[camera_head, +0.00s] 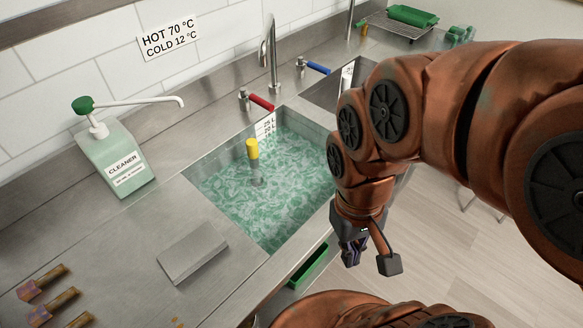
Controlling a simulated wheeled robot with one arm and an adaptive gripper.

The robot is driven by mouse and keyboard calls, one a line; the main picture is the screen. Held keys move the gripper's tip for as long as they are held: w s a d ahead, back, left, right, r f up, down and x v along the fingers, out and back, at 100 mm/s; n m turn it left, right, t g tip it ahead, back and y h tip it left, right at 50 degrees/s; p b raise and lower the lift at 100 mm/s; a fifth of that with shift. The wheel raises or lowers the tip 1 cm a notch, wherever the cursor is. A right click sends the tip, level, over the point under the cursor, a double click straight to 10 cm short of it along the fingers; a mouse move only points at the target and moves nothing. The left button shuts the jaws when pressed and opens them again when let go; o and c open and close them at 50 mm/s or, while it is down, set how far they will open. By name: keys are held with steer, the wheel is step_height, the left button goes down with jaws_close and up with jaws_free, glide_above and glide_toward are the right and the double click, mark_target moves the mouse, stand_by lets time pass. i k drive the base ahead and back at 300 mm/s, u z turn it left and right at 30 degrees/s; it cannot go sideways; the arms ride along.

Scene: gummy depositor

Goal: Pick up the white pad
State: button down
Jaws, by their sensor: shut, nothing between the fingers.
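A flat rectangular pad (193,257), pale grey-white in this light, lies on the steel counter left of the filled sink. It is the only thing in view that fits the white pad. My gripper (352,255) hangs over the floor side of the sink's front edge, pointing down. It is shut and empty, well to the right of the pad and apart from it.
The sink (215,160) holds greenish water with a yellow-topped rod (252,150) upright in it. A cleaner bottle (118,160) with a pump stands behind the pad. Brass nozzles (42,282) lie at lower left. A green item (308,267) sits at the sink's front.

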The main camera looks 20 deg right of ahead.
mark_target(183, 257)
steer(key=u, duration=1.3)
steer(key=k, duration=1.25)
steer(key=u, duration=0.75)
steer(key=i, duration=0.85)
steer(key=u, duration=0.2)
